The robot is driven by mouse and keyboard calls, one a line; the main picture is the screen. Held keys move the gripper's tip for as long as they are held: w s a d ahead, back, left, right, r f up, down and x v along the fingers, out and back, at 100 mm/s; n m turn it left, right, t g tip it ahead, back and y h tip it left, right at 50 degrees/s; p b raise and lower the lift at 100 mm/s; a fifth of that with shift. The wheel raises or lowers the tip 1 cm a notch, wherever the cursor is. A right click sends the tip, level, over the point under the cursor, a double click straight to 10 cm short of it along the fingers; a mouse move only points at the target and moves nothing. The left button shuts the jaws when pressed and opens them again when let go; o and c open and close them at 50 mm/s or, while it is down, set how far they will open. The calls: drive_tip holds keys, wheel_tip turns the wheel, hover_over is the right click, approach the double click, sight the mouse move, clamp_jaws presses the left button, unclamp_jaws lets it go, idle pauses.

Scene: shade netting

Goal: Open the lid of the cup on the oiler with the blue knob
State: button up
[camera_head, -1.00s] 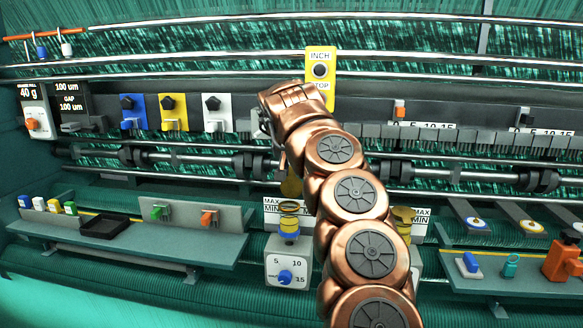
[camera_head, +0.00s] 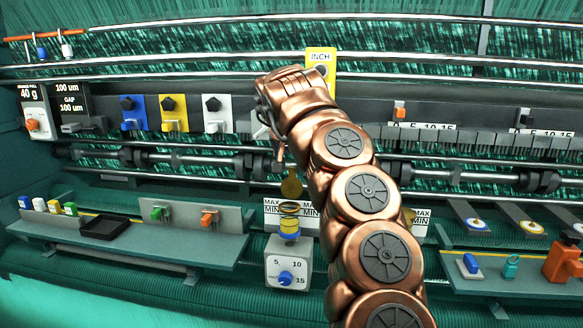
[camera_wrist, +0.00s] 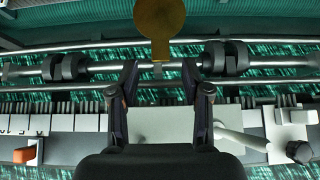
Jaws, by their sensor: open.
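The oiler with the blue knob (camera_head: 285,278) is a pale box with a dial, low in the middle of the head view. Its cup (camera_head: 289,222) has a yellow rim above a blue base. The brass disc-shaped lid (camera_head: 291,185) stands roughly upright above the cup, apart from its rim at the front. In the wrist view the lid (camera_wrist: 160,25) shows at the top centre, its narrow tab pointing down between my fingertips. My gripper (camera_wrist: 159,72) is open, with a finger on each side of the tab; contact cannot be told. In the head view my gripper (camera_head: 280,152) is above the lid, partly hidden.
A second oiler is mostly hidden behind my arm; its MAX/MIN plate (camera_head: 421,220) shows. A dark roller bar (camera_head: 215,160) runs behind my gripper. The yellow INCH panel (camera_head: 319,62) is above. A shelf with a black tray (camera_head: 104,228) is at left.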

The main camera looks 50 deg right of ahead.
drive_tip(key=v, duration=0.8)
drive_tip(key=shift+a, duration=0.1)
idle(0.3)
